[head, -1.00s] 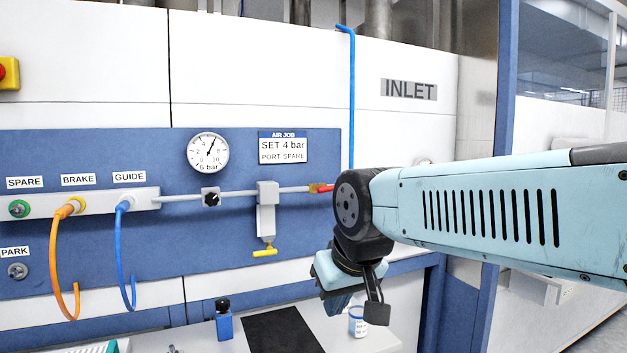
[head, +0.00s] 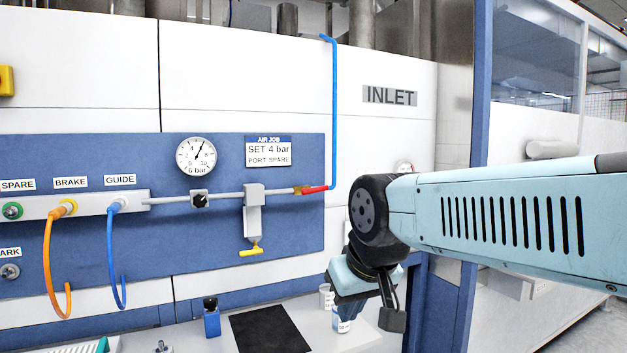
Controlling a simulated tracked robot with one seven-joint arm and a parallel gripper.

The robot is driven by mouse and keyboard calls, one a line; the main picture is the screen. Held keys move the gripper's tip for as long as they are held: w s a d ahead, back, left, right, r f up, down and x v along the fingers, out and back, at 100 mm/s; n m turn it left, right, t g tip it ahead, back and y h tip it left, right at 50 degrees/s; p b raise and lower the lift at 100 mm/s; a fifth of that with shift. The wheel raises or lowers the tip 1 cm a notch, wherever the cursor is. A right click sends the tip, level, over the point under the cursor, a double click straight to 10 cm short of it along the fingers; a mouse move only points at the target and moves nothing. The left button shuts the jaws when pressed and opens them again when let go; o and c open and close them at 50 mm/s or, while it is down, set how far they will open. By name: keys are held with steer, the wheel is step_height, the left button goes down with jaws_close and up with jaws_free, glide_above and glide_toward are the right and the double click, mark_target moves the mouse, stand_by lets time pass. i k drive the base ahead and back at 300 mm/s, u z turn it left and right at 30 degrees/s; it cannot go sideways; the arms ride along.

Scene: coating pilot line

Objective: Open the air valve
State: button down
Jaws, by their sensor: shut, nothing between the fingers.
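The air line on the blue panel ends at the right in a brass fitting with a red lever or sleeve (head: 315,188), apparently the air valve. The red part lies roughly in line with the pipe, where the blue air pipe (head: 334,110) comes down. My gripper (head: 352,292) points downward, lower right of the red part and clear of it. It is shut and empty; its fingertips are hard to make out. The pressure gauge (head: 196,156) has its needle up and slightly right. A black knob (head: 200,200) sits below it.
A filter unit (head: 253,215) with a yellow drain handle (head: 251,251) hangs from the pipe. Orange (head: 50,250) and blue (head: 112,260) hoses hang at the left. A blue bottle (head: 211,320), black mat (head: 270,330) and white cup (head: 342,318) are on the bench below.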

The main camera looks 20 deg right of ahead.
mark_target(323, 188)
steer(key=i, duration=0.9)
steer(key=u, duration=0.05)
